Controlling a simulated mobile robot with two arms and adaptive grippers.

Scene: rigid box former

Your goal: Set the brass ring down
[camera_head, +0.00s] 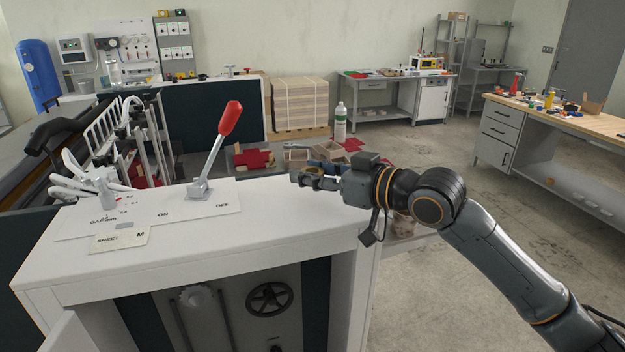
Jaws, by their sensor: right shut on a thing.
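My right gripper (304,178) reaches in from the right and is held just above the right end of the white machine top (270,221). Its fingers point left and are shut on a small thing. A bit of brass colour shows between the fingers, which fits the brass ring (314,171), but the fingers hide most of it and its outline is too small to make out. My left gripper is not in view.
A red-handled lever (229,118) stands on the machine top, left of my gripper. A tag reading SHEET (120,240) lies at the left. The white top between lever and gripper is clear. A wooden workbench (560,115) stands at the far right.

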